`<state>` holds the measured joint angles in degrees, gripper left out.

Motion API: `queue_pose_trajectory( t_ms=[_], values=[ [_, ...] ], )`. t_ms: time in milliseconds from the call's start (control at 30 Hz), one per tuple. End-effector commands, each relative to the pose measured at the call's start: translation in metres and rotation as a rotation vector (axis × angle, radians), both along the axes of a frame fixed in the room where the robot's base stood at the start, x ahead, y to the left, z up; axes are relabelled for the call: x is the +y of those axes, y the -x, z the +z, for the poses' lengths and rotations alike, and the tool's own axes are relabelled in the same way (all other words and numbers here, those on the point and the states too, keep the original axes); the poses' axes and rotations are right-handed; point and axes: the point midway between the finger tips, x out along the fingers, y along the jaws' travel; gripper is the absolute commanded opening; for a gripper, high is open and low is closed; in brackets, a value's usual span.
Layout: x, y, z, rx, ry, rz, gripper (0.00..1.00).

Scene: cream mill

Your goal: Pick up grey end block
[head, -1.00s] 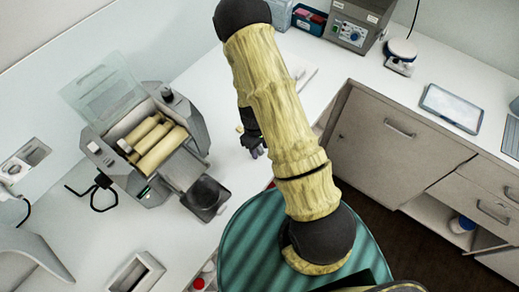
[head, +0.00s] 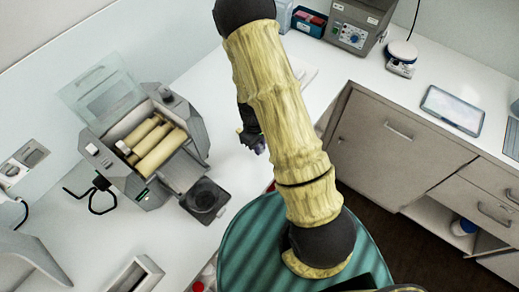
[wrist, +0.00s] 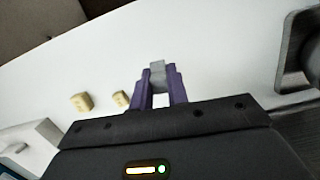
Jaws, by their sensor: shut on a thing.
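The grey end block (wrist: 157,72) is a small light-grey piece between the purple fingertips of my gripper (wrist: 160,84) in the wrist view. The fingers are shut on it, and it sticks out a little past their tips. In the head view my gripper (head: 256,145) is partly hidden behind my arm, above the white counter to the right of the mill. The block cannot be made out there. Whether it still touches the counter I cannot tell.
Two cream blocks, one larger (wrist: 82,101) and one smaller (wrist: 121,98), lie on the counter left of my gripper. The roller mill (head: 155,145) with its dark round cup (head: 204,197) stands to the left. A control box (head: 352,27) stands at the back.

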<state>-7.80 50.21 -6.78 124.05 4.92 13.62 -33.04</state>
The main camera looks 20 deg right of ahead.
Motion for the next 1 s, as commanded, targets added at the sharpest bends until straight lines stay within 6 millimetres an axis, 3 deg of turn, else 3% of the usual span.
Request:
queue_pose_trajectory(
  t_ms=[300, 500, 1000],
  values=[
    [0.0, -0.001, 0.05, -0.005, -0.001, -0.001, 0.0],
    [0.0, -0.001, 0.069, -0.004, 0.0, 0.0, 0.0],
    [0.0, 0.0, 0.073, 0.0, 0.0, -0.001, 0.0]
  ],
)
